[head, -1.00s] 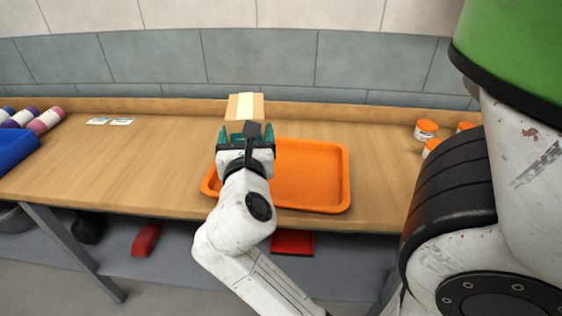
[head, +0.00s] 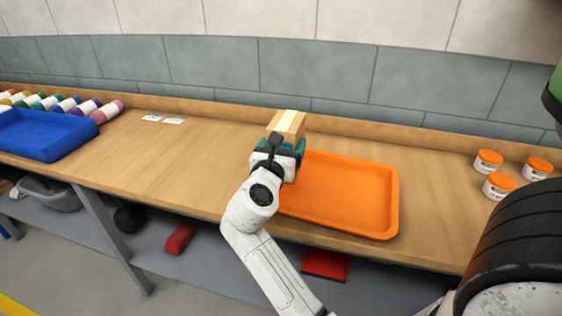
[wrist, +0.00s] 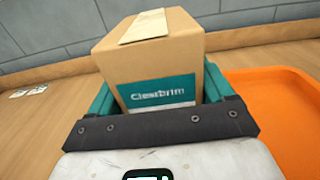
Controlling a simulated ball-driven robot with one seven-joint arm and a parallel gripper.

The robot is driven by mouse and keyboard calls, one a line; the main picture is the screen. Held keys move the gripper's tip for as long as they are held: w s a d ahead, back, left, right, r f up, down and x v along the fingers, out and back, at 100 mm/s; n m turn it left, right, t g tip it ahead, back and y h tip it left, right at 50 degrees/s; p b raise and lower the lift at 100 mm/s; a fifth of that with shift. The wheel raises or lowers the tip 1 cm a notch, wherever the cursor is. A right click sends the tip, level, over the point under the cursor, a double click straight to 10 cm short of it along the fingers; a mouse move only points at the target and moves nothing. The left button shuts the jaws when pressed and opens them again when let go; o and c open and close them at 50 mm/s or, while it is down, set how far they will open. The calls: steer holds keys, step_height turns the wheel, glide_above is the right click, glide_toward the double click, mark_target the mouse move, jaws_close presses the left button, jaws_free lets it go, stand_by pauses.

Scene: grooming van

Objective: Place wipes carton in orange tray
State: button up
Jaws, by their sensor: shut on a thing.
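The wipes carton (head: 287,121) is a tan cardboard box with a pale tape strip on top. In the wrist view the carton (wrist: 150,55) shows a teal label on its near side. My gripper (head: 284,145) is shut on it, with the teal fingers on its left and right sides in the wrist view (wrist: 160,98). The orange tray (head: 350,195) lies on the wooden bench, just right of my gripper, and looks empty. In the wrist view the tray (wrist: 275,115) is to the right of the carton. Whether the carton's underside touches the bench is hidden.
Several white jars with orange lids (head: 500,187) stand right of the tray. A blue tray (head: 45,135) and several coloured bottles (head: 60,104) are at the left. Two small cards (head: 163,119) lie near the back. Bare bench (head: 165,155) lies left of my gripper.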

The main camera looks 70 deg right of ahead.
steer(key=shift+w+d+f, duration=0.25)
steer(key=shift+w+f, duration=0.05)
steer(key=shift+f, duration=0.1)
steer(key=shift+w+d+f+b, duration=0.15)
steer(key=shift+f+b, duration=0.3)
steer(key=shift+f, duration=1.3)
steer(key=shift+f, duration=0.2)
steer(key=o, duration=1.3)
steer(key=shift+r, duration=0.2)
steer(key=a, duration=1.2)
steer(key=shift+s, duration=0.45)
